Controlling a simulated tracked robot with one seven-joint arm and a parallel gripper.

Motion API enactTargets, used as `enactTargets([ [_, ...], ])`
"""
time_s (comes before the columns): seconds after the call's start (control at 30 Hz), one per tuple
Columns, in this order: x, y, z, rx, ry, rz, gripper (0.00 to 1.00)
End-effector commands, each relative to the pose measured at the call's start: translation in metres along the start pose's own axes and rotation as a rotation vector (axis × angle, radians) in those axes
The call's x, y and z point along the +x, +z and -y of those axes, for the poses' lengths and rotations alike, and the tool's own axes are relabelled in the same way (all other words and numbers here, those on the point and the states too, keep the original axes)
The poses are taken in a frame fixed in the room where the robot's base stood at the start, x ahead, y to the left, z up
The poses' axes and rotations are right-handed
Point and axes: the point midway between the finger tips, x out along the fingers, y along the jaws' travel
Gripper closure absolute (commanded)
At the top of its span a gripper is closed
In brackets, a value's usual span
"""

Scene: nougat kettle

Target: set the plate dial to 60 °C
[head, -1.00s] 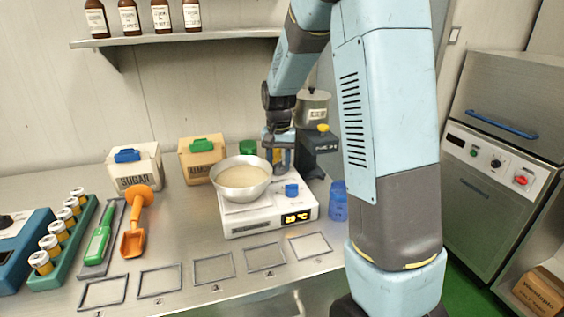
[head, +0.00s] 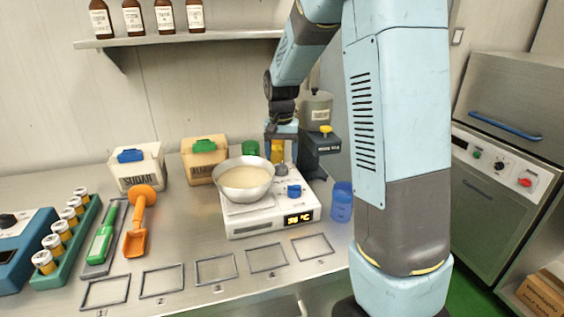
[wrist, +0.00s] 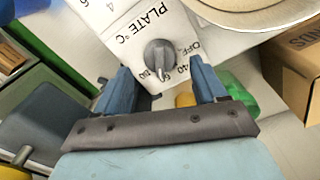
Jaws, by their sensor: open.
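The hot plate (head: 262,223) is a white box on the steel bench, with a lit yellow display (head: 299,219) whose digits are hard to read. Its grey plate dial (head: 281,169) sits on top, behind a blue knob (head: 294,191). The dial's lower end points between 40 and 80, where 60 is partly covered. My gripper (wrist: 160,68) is open, its two blue fingers apart on either side below the dial, not visibly touching it.
A metal bowl (head: 246,193) of pale contents sits on the plate close to the dial. A dark stand with a grey pot (head: 317,107) is behind right, and a blue jar (head: 341,202) is at right. Tubs stand behind left. Outlined bench spots in front are empty.

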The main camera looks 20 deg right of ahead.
Motion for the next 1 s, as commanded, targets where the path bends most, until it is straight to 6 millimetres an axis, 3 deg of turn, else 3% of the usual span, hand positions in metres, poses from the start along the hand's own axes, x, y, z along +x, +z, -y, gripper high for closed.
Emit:
enactTargets([
  [0.3,-0.065,-0.001,0.001,-0.001,-0.002,-0.004,0.29],
  [0.5,-0.093,-0.001,0.001,-0.001,-0.001,-0.002,0.29],
  [0.7,-0.106,-0.001,0.001,-0.001,0.0,0.0,0.29],
  [1.0,-0.107,-0.001,0.0,0.0,0.0,0.0,0.29],
])
